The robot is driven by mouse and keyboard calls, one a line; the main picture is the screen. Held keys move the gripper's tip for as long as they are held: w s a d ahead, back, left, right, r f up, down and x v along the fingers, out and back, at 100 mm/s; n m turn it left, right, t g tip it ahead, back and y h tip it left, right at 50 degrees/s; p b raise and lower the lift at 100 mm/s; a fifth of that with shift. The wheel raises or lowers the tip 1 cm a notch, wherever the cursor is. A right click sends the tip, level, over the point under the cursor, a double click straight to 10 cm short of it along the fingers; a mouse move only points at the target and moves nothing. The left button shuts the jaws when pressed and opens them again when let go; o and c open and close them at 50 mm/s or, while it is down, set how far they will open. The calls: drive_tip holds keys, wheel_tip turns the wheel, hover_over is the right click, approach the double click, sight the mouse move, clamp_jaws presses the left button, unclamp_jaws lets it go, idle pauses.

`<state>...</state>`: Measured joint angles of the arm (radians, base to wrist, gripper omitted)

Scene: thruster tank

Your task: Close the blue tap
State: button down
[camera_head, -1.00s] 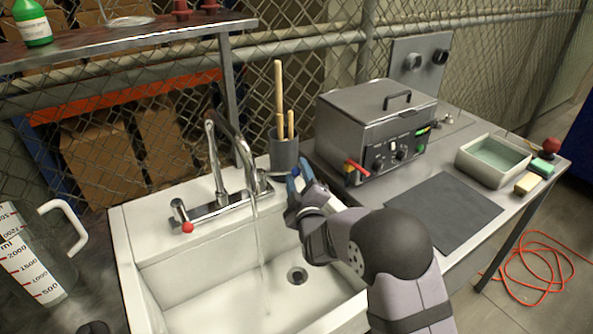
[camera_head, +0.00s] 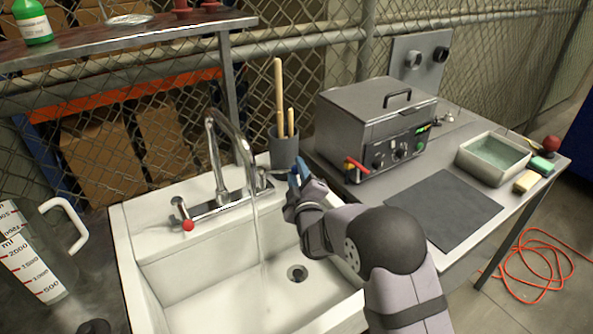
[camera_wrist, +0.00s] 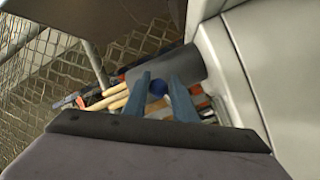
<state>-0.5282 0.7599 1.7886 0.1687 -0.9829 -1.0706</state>
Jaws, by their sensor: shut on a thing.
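The blue tap's round knob (camera_wrist: 157,88) shows between the two blue fingers of my gripper (camera_wrist: 160,95) in the wrist view. The fingers are shut on it. In the head view my gripper (camera_head: 297,175) is at the right end of the faucet (camera_head: 228,195), at the back right of the sink, and the knob cannot be made out there. A stream of water (camera_head: 257,230) runs from the spout into the sink. The red-knobbed tap (camera_head: 187,225) is at the faucet's left end.
A grey cup (camera_head: 283,152) with wooden-handled tools stands just behind my gripper. A metal box with controls (camera_head: 375,130) stands close on the right. The white sink (camera_head: 190,290) lies below, open and empty. A measuring jug (camera_head: 35,255) is at the left.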

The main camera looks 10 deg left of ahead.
drive_tip(key=shift+s+r, duration=0.1)
drive_tip(key=shift+s+m+t+h, duration=0.25)
drive_tip(key=shift+s+m+h, duration=0.25)
drive_tip(key=shift+h, duration=0.25)
drive_tip(key=shift+s+m+t+h, duration=0.3)
drive_tip(key=shift+m+h, duration=0.2)
drive_tip(key=shift+h, duration=0.25)
drive_tip(key=s+m+h, duration=0.1)
drive_tip(key=s+m+h+p, duration=0.1)
drive_tip(key=h, duration=0.1)
drive_tip(key=m+h+p, duration=0.1)
drive_tip(key=shift+s+a+r+h, duration=0.15)
drive_tip(key=shift+s+a+h, duration=0.1)
drive_tip(key=shift+s+h, duration=0.15)
drive_tip(key=s+m+h, duration=0.1)
drive_tip(key=h, duration=0.1)
drive_tip(key=s+m+h, duration=0.1)
drive_tip(key=m+h, duration=0.1)
drive_tip(key=shift+s+a+g+p, duration=0.1)
drive_tip(key=shift+a+g+p, duration=0.15)
drive_tip(key=shift+a+p, duration=0.15)
drive_tip(key=shift+s+a+m+g+h, duration=0.2)
drive_tip(key=shift+s+m+g+h, duration=0.2)
drive_tip(key=shift+h, duration=0.4)
drive_tip(key=shift+s+a+m+g+h, duration=0.25)
drive_tip(key=shift+m+h, duration=0.25)
drive_tip(key=shift+h, duration=0.3)
drive_tip(key=c, duration=1.8)
unclamp_jaws()
drive_tip(key=o, duration=0.3)
